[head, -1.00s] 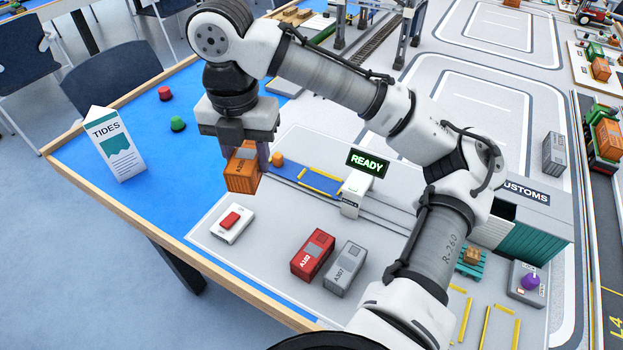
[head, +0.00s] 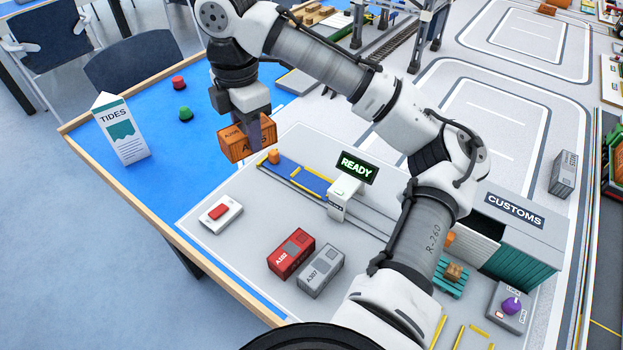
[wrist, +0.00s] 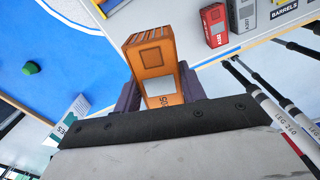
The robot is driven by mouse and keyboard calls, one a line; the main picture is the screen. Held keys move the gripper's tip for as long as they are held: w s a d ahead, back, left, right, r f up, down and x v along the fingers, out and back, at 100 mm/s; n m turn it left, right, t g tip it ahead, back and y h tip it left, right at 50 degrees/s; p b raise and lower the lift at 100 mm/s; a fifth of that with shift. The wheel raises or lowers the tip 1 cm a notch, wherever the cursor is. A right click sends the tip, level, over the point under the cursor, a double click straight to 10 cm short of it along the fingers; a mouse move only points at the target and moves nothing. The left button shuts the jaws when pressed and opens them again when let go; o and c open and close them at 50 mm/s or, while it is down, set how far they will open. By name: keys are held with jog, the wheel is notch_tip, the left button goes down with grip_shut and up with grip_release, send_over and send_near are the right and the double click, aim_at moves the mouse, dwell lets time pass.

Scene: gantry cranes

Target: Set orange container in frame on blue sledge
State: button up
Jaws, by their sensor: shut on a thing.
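My gripper (head: 256,135) is shut on the orange container (head: 233,143), which also shows between the fingers in the wrist view (wrist: 150,58). The container is held above the table, to the left of and a little behind the blue sledge. The blue sledge (head: 309,180) lies on a rail track and has yellow frame bars (head: 305,188) on its right part. A small orange piece (head: 274,156) is at its left end. Part of the sledge's far left end is close to the gripper. The sledge does not show clearly in the wrist view.
A READY sign post (head: 357,168) stands at the sledge's right end. A red button box (head: 220,213), a red container (head: 291,254) and a grey container (head: 320,271) are in front. A TIDES sign (head: 122,129) stands at left. The customs shed (head: 515,225) is at right.

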aim_at(313, 182)
jog(key=w+d+m+p, duration=0.2)
jog(key=w+d+m, duration=0.6)
jog(key=d+m, duration=0.5)
jog(key=shift+m, duration=0.9)
jog(key=f, duration=0.6)
jog(key=a+f+p, duration=0.1)
jog(key=f, duration=1.2)
jog(key=shift+w+a+f, duration=0.2)
jog(key=shift+a+f, duration=0.05)
jog(key=shift+f, duration=0.05)
jog(key=shift+f, duration=0.2)
jog(key=o, duration=1)
jog(key=shift+r, duration=0.1)
notch_tip(313, 182, up, 12)
jog(key=b, duration=0.2)
jog(key=shift+r, duration=0.15)
